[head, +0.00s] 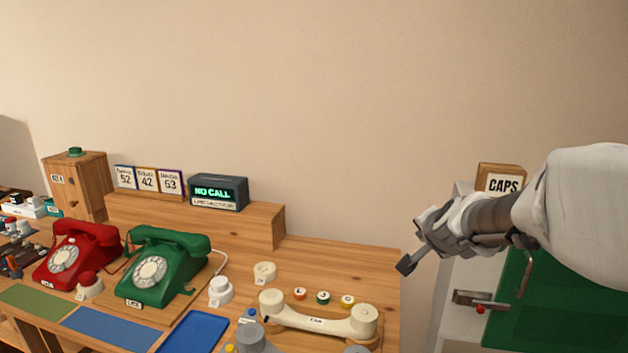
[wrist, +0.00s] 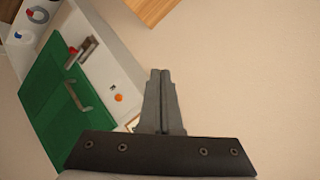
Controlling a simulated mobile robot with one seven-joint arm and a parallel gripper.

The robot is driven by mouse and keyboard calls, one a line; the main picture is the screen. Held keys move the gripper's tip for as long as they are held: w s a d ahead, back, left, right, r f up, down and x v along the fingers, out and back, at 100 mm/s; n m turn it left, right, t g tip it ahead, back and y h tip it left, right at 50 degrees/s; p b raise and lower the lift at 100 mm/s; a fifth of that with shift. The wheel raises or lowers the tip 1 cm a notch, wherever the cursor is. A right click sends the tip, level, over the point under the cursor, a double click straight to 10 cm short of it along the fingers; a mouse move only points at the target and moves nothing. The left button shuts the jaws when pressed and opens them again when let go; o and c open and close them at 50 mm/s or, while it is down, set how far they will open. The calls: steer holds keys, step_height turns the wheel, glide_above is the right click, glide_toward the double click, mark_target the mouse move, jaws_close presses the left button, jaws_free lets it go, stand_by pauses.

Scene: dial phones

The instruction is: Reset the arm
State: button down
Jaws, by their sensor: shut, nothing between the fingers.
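My gripper (head: 405,265) is at the right of the head view, raised in the air beyond the right end of the wooden desk (head: 390,268). In the wrist view my gripper (wrist: 160,73) has its two fingers pressed together with nothing between them. Plain wall lies behind the fingertips there. My arm reaches in from the right edge of the head view and hides part of the green-doored cabinet (head: 520,310).
A red phone (head: 75,252) and a green phone (head: 165,265) stand on the desk at left. A cream handset (head: 318,320) lies near the desk's right end. A "NO CALL" display (head: 218,192) sits on the raised shelf. A "CAPS" box (head: 500,178) is behind my arm.

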steer(key=s+a+r+n+g+y, duration=0.1)
steer(key=s+a+n+y, duration=0.1)
steer(key=s+a+n, duration=0.3)
steer(key=s+a+n+g+y, duration=0.1)
steer(key=s+a, duration=0.2)
steer(key=s, duration=0.5)
steer(key=s+f+n+g+h, duration=0.1)
steer(key=s+f+n+g, duration=0.15)
steer(key=s, duration=0.55)
steer(key=s+f+n+g, duration=0.1)
steer(key=s+n, duration=0.2)
steer(key=s, duration=0.4)
step_height(320, 180, up, 14)
steer(key=s+p, duration=0.1)
steer(key=p, duration=1.3)
steer(key=shift+r, duration=0.15)
steer(key=shift+s+d, duration=0.1)
steer(key=shift+d, duration=0.1)
